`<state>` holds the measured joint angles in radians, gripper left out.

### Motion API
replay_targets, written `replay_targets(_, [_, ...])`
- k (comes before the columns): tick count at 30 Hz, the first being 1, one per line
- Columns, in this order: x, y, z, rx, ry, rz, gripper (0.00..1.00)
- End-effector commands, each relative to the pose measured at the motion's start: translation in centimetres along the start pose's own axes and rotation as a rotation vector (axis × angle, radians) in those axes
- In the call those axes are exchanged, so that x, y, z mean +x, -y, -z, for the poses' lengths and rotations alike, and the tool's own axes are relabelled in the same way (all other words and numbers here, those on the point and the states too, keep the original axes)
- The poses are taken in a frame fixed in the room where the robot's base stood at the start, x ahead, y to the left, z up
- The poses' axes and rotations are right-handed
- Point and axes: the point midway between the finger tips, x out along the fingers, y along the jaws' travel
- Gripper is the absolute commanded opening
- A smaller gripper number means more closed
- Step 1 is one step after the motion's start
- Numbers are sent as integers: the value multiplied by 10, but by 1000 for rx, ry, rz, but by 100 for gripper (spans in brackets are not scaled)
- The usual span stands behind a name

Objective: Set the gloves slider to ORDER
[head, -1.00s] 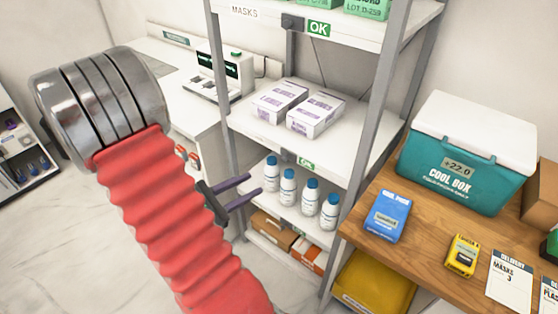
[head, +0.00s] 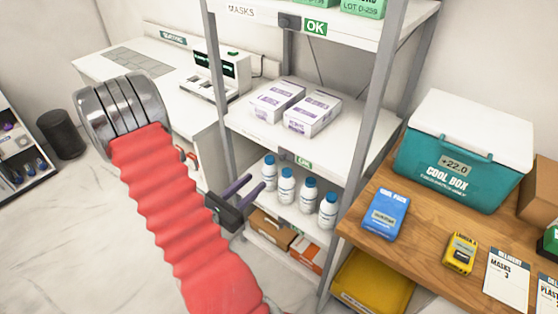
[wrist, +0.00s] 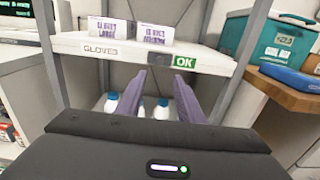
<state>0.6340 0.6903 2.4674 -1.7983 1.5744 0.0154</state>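The gloves slider (wrist: 160,60) is a small dark knob on the front edge of the middle shelf (wrist: 75,45). It sits between the GLOVES label (wrist: 100,50) and a green OK sign (wrist: 185,62), which is uncovered. In the head view the slider (head: 284,154) is just left of its OK sign (head: 304,162). My gripper (head: 256,181) is in front of the shelf unit, below that edge, with its two purple fingers apart. In the wrist view my gripper (wrist: 159,78) is open and empty. The slider shows between and just above the fingertips, seemingly apart from them.
White boxes (head: 312,113) stand on the gloves shelf. Several blue-capped bottles (head: 286,186) stand on the shelf below, beyond my fingers. A grey post (head: 219,85) rises left of the gripper. A wooden table (head: 410,215) with a cool box (head: 462,160) is at right.

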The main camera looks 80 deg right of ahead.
Motion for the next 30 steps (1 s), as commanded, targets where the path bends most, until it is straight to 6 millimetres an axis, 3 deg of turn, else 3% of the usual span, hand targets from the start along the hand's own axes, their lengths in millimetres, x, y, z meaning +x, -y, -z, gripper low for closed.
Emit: replay_targets(30, [109,2,0,2,0,5,34])
